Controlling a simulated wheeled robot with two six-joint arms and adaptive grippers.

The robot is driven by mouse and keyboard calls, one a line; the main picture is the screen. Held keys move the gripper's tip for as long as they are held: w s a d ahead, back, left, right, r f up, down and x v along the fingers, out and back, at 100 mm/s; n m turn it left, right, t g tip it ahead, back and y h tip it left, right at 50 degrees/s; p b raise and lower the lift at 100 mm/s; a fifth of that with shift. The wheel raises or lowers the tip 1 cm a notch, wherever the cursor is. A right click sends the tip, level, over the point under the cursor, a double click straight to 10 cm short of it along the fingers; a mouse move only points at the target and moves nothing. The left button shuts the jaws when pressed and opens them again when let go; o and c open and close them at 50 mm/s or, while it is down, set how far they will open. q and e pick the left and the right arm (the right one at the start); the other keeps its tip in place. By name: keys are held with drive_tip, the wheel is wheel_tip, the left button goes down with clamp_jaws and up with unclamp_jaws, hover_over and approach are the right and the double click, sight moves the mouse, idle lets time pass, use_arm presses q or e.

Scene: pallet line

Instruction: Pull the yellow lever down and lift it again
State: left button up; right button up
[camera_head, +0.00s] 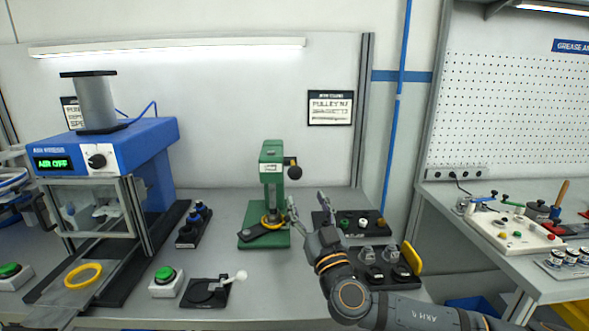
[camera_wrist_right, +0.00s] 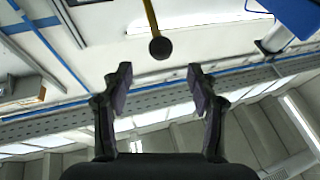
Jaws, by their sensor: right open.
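The green press (camera_head: 271,190) stands on the bench near the middle of the head view. Its lever ends in a black ball knob (camera_head: 294,172) at the press's upper right. In the right wrist view the yellow lever (camera_wrist_right: 151,17) comes down from the top edge, with its black knob (camera_wrist_right: 160,47) beyond and between the fingertips. My right gripper (camera_head: 307,203) is open and empty, pointing up, to the right of the press and below the knob. It also shows open in the wrist view (camera_wrist_right: 160,75). The knob is apart from the fingers. My left gripper is not in view.
A blue press (camera_head: 150,150) stands at the left. A black tray with green, white and red parts (camera_head: 372,223) lies behind my right arm. Green push buttons (camera_head: 166,274) and a black fixture with a white knob (camera_head: 208,291) are at the front. A yellow ring (camera_head: 272,222) sits on the green press's base.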

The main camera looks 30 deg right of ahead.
sight(297, 179)
drive_tip(key=x, duration=0.2)
drive_tip(key=shift+w+d+r+b, duration=0.1)
drive_tip(key=shift+w+r+b, duration=0.05)
drive_tip(key=shift+w+b, duration=0.15)
drive_tip(key=p+x, duration=0.2)
drive_tip(key=x, duration=0.4)
drive_tip(key=shift+w+r, duration=0.3)
drive_tip(key=shift+w, duration=0.3)
drive_tip(key=shift+d, duration=0.1)
clamp_jaws()
